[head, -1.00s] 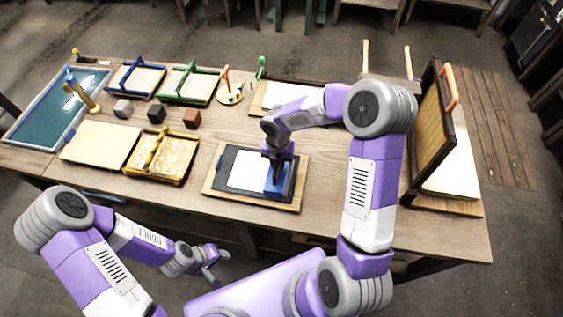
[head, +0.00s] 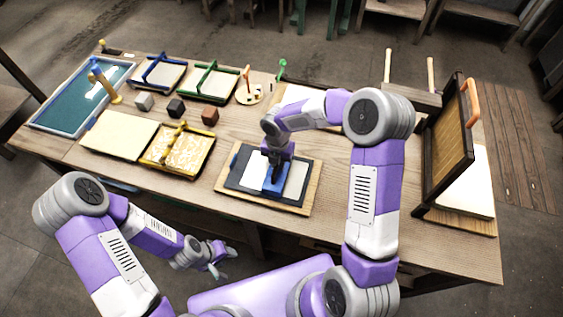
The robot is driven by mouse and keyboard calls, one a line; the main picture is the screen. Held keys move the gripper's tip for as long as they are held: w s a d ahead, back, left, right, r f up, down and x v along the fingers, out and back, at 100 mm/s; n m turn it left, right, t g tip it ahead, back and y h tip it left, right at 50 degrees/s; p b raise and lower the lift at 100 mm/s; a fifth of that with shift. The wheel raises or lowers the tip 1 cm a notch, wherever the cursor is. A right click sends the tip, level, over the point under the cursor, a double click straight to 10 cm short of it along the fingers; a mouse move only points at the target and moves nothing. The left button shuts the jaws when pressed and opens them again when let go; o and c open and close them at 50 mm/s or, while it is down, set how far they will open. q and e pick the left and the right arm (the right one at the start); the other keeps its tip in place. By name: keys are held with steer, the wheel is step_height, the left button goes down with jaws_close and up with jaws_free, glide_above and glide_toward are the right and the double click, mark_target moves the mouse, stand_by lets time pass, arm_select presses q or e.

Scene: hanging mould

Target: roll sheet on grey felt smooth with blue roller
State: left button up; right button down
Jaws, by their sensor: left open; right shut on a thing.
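The dark grey felt (head: 238,181) lies on a wooden board (head: 307,199) at the front middle of the table. A pale sheet (head: 256,170) lies on the felt. The sheet looks whiter left of the blue roller (head: 275,183) and greyer to its right. My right gripper (head: 277,163) is shut on the roller from above and holds it across the middle of the sheet. The roller appears to touch the sheet, and it hides the strip beneath it. My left gripper (head: 217,262) is open and empty, in front of the table and away from the felt.
Left of the felt are a tray with a yellow bar (head: 178,150), a cream slab (head: 119,138) and a water-filled vat (head: 80,97). Small blocks (head: 175,108) sit behind them. A hinged mould (head: 450,140) stands upright on the right. Bare tabletop lies right of the board.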

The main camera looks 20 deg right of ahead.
steer(key=shift+w+a+f, duration=0.1)
steer(key=shift+w+a, duration=0.45)
steer(key=shift+a, duration=0.3)
steer(key=shift+w+a, duration=0.5)
steer(key=shift+a, duration=0.3)
steer(key=shift+w+a, duration=0.35)
steer(key=shift+a, duration=0.2)
steer(key=shift+w+a+p, duration=0.25)
steer(key=shift+w+a, duration=0.45)
steer(key=shift+a, duration=0.35)
steer(key=shift+w+a+p, duration=0.2)
steer(key=shift+w+a, duration=0.5)
steer(key=shift+a, duration=0.3)
step_height(320, 180, up, 7)
steer(key=p, duration=0.5)
steer(key=shift+d, duration=0.1)
